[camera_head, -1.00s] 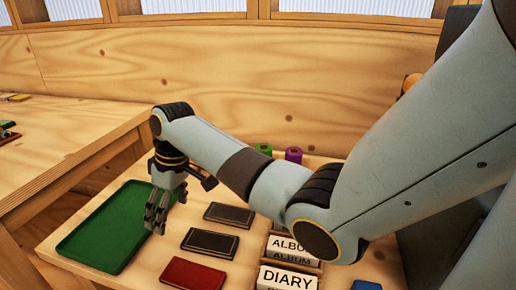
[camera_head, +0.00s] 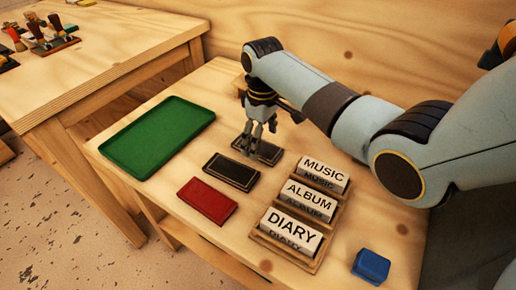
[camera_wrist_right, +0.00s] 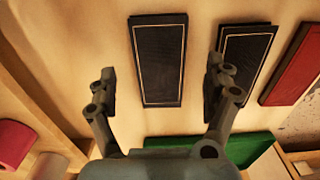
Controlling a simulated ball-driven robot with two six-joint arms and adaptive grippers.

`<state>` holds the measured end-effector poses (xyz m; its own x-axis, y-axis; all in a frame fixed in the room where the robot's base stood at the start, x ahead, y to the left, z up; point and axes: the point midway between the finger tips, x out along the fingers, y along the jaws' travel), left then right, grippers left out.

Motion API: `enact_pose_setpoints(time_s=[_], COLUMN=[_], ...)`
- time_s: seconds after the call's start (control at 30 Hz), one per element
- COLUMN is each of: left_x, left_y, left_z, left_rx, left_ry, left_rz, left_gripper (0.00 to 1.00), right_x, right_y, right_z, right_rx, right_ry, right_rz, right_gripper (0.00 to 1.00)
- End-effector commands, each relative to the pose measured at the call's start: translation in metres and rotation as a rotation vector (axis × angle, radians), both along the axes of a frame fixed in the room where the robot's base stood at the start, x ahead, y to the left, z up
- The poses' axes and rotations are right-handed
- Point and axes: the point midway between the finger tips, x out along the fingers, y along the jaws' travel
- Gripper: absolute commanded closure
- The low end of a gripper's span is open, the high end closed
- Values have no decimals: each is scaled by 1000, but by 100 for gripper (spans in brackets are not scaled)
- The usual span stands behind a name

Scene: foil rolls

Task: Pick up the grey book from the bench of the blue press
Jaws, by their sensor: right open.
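The dark grey book (camera_head: 268,152) lies flat on the wooden bench, at the far end of a row of books. A blacker book (camera_head: 231,171) lies beside it; the two are close in shade. My right gripper (camera_head: 257,138) points down over the grey book, fingers apart and empty, partly hiding it. In the right wrist view the grey book (camera_wrist_right: 159,60) lies ahead, centred between the open fingers (camera_wrist_right: 161,85). The right finger overlaps the black book (camera_wrist_right: 250,50) in that view. My left gripper is not in view.
A red book (camera_head: 207,199) lies nearer than the black one. A green tray (camera_head: 158,135) is on the left. Another table (camera_head: 110,50) stands left.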

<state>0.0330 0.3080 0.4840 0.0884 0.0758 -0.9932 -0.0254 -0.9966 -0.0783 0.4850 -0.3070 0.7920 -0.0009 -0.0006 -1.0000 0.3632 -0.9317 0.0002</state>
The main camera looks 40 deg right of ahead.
Motion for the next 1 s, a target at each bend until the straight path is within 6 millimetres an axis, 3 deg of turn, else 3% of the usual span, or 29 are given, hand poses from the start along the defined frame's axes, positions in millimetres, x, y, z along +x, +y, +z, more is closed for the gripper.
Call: enact_pose_setpoints(time_s=[0.13,0.43,0.9,1.0], left_x=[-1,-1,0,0], left_y=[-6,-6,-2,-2], left_z=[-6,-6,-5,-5], left_rx=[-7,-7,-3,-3], left_ry=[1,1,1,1], left_rz=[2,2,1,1], left_gripper=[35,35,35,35], right_x=[0,1,0,1], right_y=[0,0,0,0], right_z=[-21,-24,-24,-24], right_rx=[1,0,0,0], right_ry=[1,-1,-1,-1], right_rz=[0,0,0,0], right_gripper=[15,17,78,78])
